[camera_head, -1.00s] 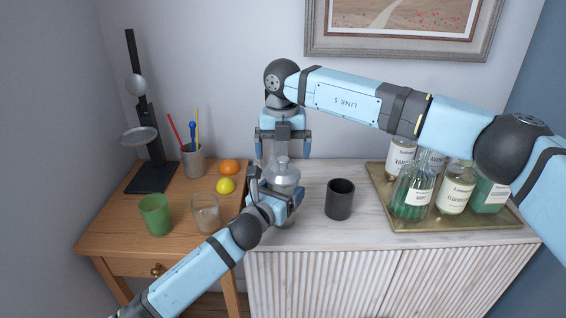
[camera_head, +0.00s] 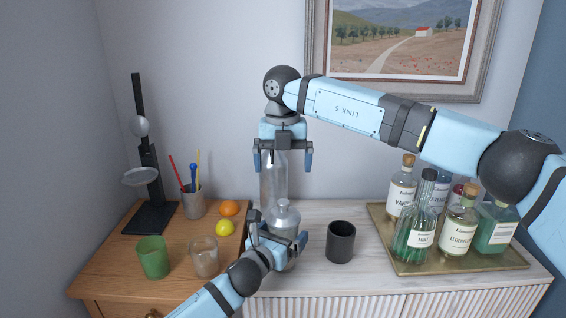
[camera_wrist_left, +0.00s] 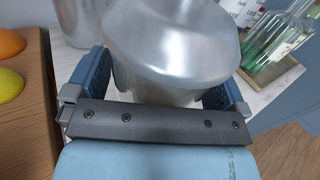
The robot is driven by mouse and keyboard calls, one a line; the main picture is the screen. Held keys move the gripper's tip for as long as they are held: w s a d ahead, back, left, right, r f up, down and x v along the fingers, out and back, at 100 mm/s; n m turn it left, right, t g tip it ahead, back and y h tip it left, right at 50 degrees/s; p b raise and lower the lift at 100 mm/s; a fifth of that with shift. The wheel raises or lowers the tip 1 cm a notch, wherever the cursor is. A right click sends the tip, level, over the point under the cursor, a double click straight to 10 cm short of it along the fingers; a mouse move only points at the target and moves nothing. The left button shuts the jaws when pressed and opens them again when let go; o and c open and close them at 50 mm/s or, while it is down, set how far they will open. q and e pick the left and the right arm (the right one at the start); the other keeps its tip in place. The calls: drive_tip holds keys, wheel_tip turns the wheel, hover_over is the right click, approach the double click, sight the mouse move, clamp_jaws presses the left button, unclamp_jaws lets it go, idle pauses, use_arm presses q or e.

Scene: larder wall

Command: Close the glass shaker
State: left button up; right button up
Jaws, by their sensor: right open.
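The glass shaker (camera_head: 284,232) stands upright at the front left of the pale marble top. A silvery domed top with a small knob (camera_head: 283,205) sits on it; its seam is too small to judge. The domed metal fills the left wrist view (camera_wrist_left: 175,45). My left gripper (camera_head: 275,240) has a finger on each side of the shaker, below the dome, and looks shut on it. My right gripper (camera_head: 284,157) is open and empty, pointing down above the shaker, clear of the knob.
A brass tray (camera_head: 450,266) holds several bottles. On the wooden table are a green cup (camera_head: 153,257), a clear glass (camera_head: 204,256) and fruit.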

use_arm(q)
drive_tip(key=shift+s+a, duration=0.2)
drive_tip(key=p+v, duration=0.5)
drive_tip(key=v, duration=0.8)
drive_tip(key=shift+s, duration=0.15)
